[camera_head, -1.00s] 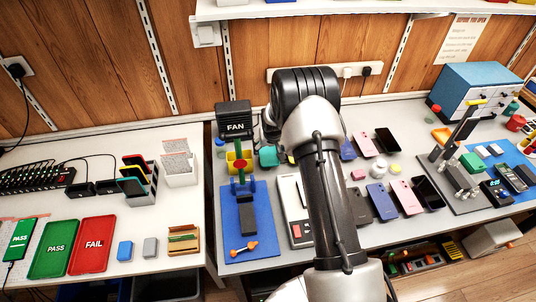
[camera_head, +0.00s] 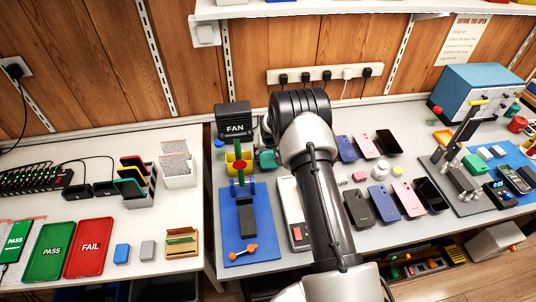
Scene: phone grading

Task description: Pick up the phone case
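Several phone-shaped things lie flat on the right-hand table, and I cannot tell which of them is the phone case. In the front row are a dark one (camera_head: 357,208), a blue one (camera_head: 383,204), a pink one (camera_head: 408,199) and a black one (camera_head: 429,193). Behind them lie a blue one (camera_head: 347,148), a pink one (camera_head: 366,146) and a black one (camera_head: 389,142). My arm rises from the bottom edge across this table and covers part of it. My gripper does not show.
A blue mat (camera_head: 233,218) with a tool and the fan (camera_head: 234,120) lie left of my arm. A grey stand (camera_head: 461,180) is at right. Green PASS (camera_head: 43,270) and red FAIL (camera_head: 77,267) trays lie on the left table.

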